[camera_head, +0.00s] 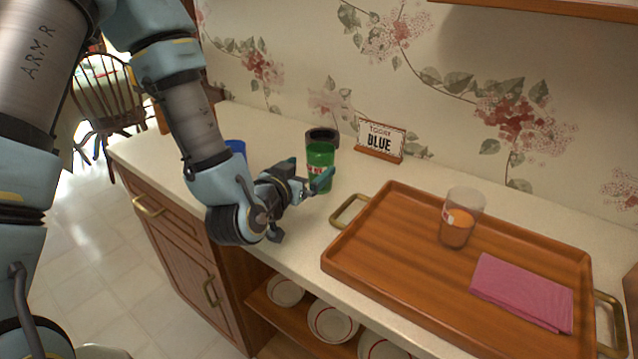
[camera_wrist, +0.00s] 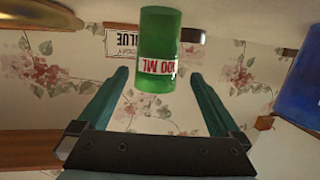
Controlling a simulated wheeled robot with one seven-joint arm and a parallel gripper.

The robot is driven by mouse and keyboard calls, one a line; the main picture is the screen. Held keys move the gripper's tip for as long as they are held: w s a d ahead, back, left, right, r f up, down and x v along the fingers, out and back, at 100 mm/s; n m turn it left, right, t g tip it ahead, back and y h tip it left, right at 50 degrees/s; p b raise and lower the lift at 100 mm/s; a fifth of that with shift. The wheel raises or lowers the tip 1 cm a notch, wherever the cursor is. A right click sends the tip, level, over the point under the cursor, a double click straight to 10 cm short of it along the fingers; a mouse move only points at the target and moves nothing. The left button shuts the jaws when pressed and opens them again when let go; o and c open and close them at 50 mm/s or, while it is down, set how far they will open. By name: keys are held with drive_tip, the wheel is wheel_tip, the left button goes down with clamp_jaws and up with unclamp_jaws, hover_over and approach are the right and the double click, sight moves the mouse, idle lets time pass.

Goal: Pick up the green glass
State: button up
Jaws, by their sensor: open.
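The green glass (camera_head: 319,165) stands upright on the light counter, with a red and white label on its side. In the wrist view the green glass (camera_wrist: 157,50) appears upside down, beyond and between my fingers, with a "100 ML" label. My gripper (camera_head: 318,180) is open, just in front of the green glass, its fingers pointing toward it. In the wrist view my gripper (camera_wrist: 160,85) shows two teal fingers spread wide with nothing held between them. Part of the glass's lower side is hidden by a finger in the head view.
A dark cup (camera_head: 322,135) stands just behind the green glass. A blue cup (camera_head: 236,148) stands left, behind my arm. A "BLUE" sign (camera_head: 380,141) leans by the wall.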

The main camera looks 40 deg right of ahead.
sight(325, 154)
drive_tip(key=shift+w+d+f+b, duration=0.1)
drive_tip(key=shift+d+f+b, duration=0.15)
drive_tip(key=shift+b, duration=0.2)
drive_tip(key=shift+w+d+r, duration=0.1)
drive_tip(key=shift+d, duration=0.1)
drive_tip(key=shift+w+d+p, duration=0.25)
drive_tip(key=shift+d+p, duration=0.25)
drive_tip(key=shift+d, duration=0.05)
drive_tip(key=p+x, duration=0.1)
drive_tip(key=x, duration=0.1)
drive_tip(key=p+x, duration=0.2)
drive_tip(key=x, duration=0.1)
drive_tip(key=shift+s+d+r, duration=0.2)
drive_tip(key=shift+w+d+f, duration=0.25)
drive_tip(key=shift+w+d, duration=0.05)
drive_tip(key=shift+d, duration=0.25)
drive_tip(key=shift+c, duration=0.4)
drive_tip(key=c, duration=1.4)
drive_tip(key=shift+r, duration=0.15)
